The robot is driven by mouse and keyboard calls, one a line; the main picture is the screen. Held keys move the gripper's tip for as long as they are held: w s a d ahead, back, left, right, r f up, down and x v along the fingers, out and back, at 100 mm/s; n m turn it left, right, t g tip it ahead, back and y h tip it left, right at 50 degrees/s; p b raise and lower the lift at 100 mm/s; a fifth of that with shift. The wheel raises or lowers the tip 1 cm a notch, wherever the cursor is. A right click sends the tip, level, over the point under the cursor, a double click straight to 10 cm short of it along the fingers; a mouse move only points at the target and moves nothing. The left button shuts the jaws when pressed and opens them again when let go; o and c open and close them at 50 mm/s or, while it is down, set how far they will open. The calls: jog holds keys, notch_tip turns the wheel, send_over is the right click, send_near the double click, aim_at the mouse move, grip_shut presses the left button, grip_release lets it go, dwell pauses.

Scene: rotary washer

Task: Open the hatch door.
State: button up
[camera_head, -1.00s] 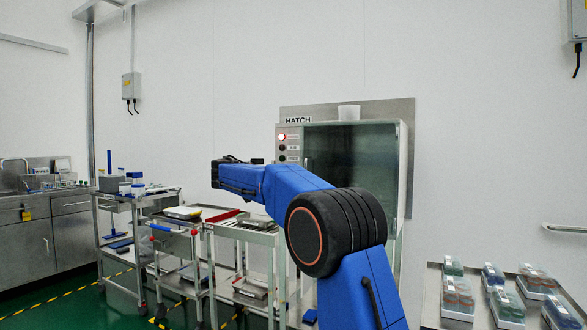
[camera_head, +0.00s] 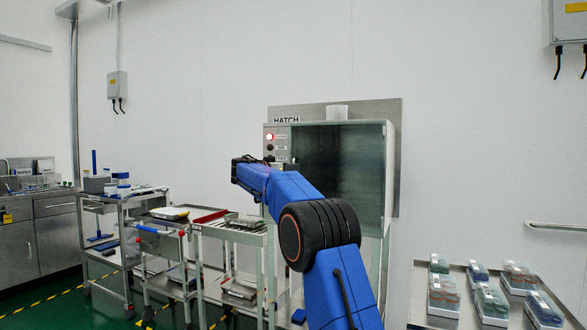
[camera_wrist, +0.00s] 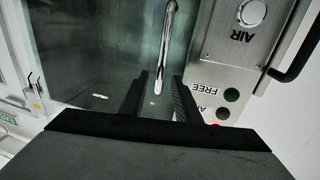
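The hatch door is a dark glass panel (camera_head: 338,165) in a pale frame on the back wall, under a "HATCH" sign; it looks closed. In the wrist view the door glass (camera_wrist: 85,45) fills the left and middle. A shiny metal bar handle (camera_wrist: 167,45) runs down it. My gripper (camera_wrist: 158,95) is open, its two dark fingers apart, with the lower end of the handle appearing between them. I cannot tell if they touch it. In the head view my arm covers the panel's lower left and the fingers cannot be made out.
A button panel (camera_wrist: 225,60) with "AIR" and "FREE" labels lies close beside the handle. Metal carts (camera_head: 235,232) with trays stand left of my arm. A table with several boxes (camera_head: 490,290) is at right. A wall box (camera_head: 117,85) hangs at left.

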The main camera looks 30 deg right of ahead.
jog(key=shift+x, duration=1.8)
jog(key=shift+c, duration=0.3)
grip_shut()
jog(key=shift+s, duration=0.1)
